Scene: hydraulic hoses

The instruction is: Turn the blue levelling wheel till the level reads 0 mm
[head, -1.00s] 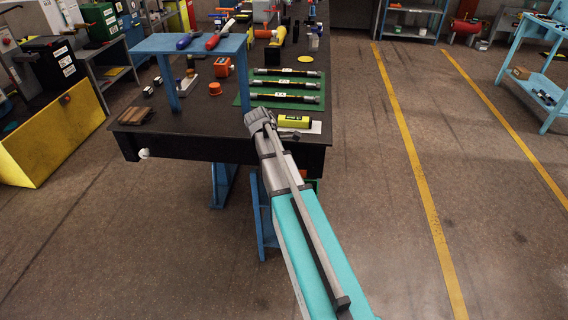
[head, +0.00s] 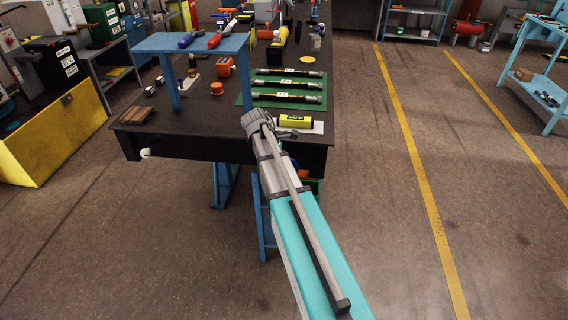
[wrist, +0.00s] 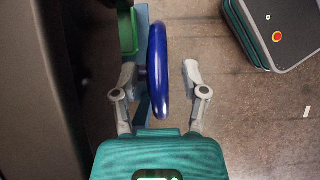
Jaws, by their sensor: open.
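The blue levelling wheel (wrist: 157,70) shows nearly edge-on in the wrist view, its rim standing upright between my fingers. My gripper (wrist: 160,78) is open. The left finger is close to the wheel, and whether it touches cannot be told; a clear gap lies between the wheel and the right finger. In the head view my arm covers most of the wheel, and my fingers are hidden behind it. A yellow block with a dark face (head: 295,121), perhaps the level, lies near the table's front right corner. Its reading is too small to make out.
The dark table (head: 205,125) holds a green mat (head: 285,98) with several black hoses and a blue raised shelf (head: 190,43). The table's dark side (wrist: 50,90) is close on the left in the wrist view. The floor right of the table is free.

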